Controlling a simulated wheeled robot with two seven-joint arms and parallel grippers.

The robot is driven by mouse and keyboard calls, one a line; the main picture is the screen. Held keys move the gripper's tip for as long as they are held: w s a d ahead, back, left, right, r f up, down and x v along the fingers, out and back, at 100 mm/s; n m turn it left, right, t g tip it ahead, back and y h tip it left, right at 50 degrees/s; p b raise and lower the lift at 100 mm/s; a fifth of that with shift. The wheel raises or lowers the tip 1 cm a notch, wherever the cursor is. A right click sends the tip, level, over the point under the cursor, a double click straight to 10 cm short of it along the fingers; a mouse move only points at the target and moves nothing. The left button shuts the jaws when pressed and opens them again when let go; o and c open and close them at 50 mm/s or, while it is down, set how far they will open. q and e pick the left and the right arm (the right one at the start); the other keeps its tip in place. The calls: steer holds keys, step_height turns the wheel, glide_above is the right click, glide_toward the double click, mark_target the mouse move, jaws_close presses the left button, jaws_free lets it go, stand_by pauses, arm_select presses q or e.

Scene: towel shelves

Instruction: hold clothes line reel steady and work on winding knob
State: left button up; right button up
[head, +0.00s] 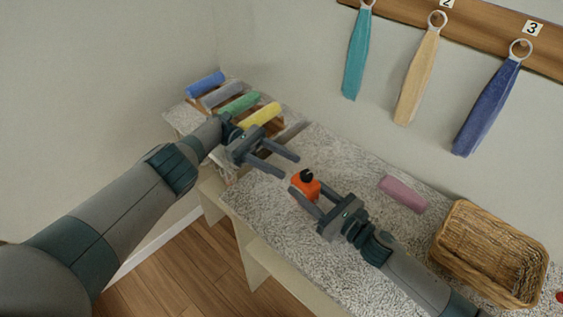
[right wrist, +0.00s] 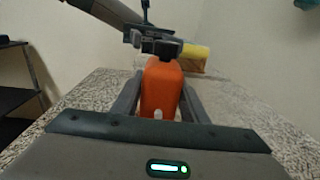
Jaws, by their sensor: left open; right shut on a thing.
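The clothes line reel is an orange block (head: 305,187) with a black knob (head: 307,175) on top, in the middle of the head view. My right gripper (head: 306,201) is shut on the reel, with one finger on each side of it. The orange reel body (right wrist: 161,88) also shows between the fingers in the right wrist view. My left gripper (head: 288,164) is open and empty, to the left of the reel and apart from it in the head view. In the right wrist view, the left gripper (right wrist: 152,38) shows behind the top of the reel.
A wooden rack (head: 281,130) with blue, grey, green and yellow rolled towels stands at the back left. A pink rolled towel (head: 403,194) and a wicker basket (head: 490,250) lie to the right on the speckled counter (head: 345,160). Teal, tan and blue towels hang on the wall.

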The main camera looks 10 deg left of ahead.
mark_target(313, 176)
arm_select(q)
steer(key=shift+d+f, duration=0.1)
steer(key=shift+f, duration=0.05)
steer(key=shift+s+d+f+n+t, duration=0.2)
steer(key=shift+s+f+n+t, duration=0.1)
steer(key=shift+f, duration=0.2)
steer(key=shift+s+f+n+t+h, duration=0.2)
steer(key=shift+n+t+h, duration=0.3)
steer(key=shift+t, duration=0.2)
steer(key=shift+s+a+r+n+t, duration=0.25)
steer(key=shift+a+r+n+t, duration=0.05)
steer(key=shift+t, duration=0.3)
steer(key=shift+s+a+r+n+t+h, duration=0.2)
steer(key=shift+a+r+n+t, duration=0.1)
steer(key=shift+r+t, duration=0.15)
steer(key=shift+s+a+r+n+t+h, duration=0.15)
steer(key=shift+a+r+n+t+h, duration=0.1)
steer(key=shift+r+n+t, duration=0.15)
steer(key=d, duration=0.4)
steer(key=s+d, duration=0.1)
steer(key=d, duration=0.3)
steer(key=s+d, duration=0.1)
steer(key=d, duration=0.2)
steer(key=shift+s+d, duration=0.1)
steer(key=shift+d, duration=0.3)
steer(key=c, duration=1.1)
